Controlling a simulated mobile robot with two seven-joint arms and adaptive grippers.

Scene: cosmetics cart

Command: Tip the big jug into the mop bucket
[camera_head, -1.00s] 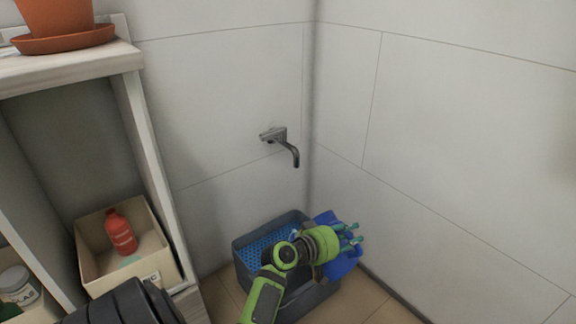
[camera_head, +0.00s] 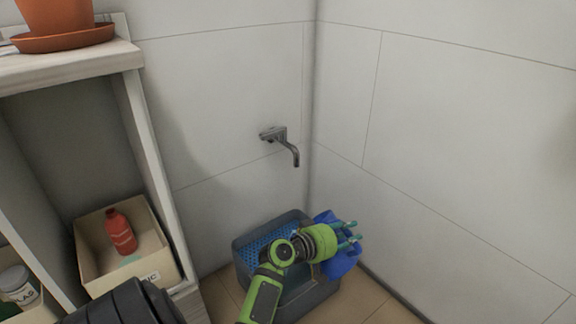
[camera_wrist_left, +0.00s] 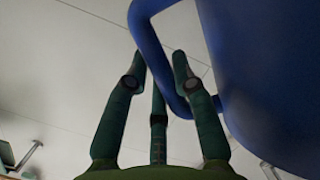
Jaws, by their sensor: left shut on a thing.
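The big jug is blue and shows partly behind my left gripper (camera_head: 346,236) in the head view, over the right side of the mop bucket. In the left wrist view the jug (camera_wrist_left: 275,70) fills the right side, and its looped handle (camera_wrist_left: 148,45) passes between the fingers of my left gripper (camera_wrist_left: 160,75), which is shut on it. The mop bucket (camera_head: 318,294) is a grey tub with a blue perforated insert (camera_head: 262,245), on the floor in the corner. My arm hides part of the bucket. The jug's mouth and any liquid are not visible. My right gripper is not in view.
A metal spout (camera_head: 288,146) sticks out of the wall above the bucket. A shelf (camera_head: 75,68) stands at the left with an orange plant pot (camera_head: 55,12) on top. A beige bin (camera_head: 152,268) inside it holds a red bottle (camera_head: 121,232). Walls close in behind and to the right.

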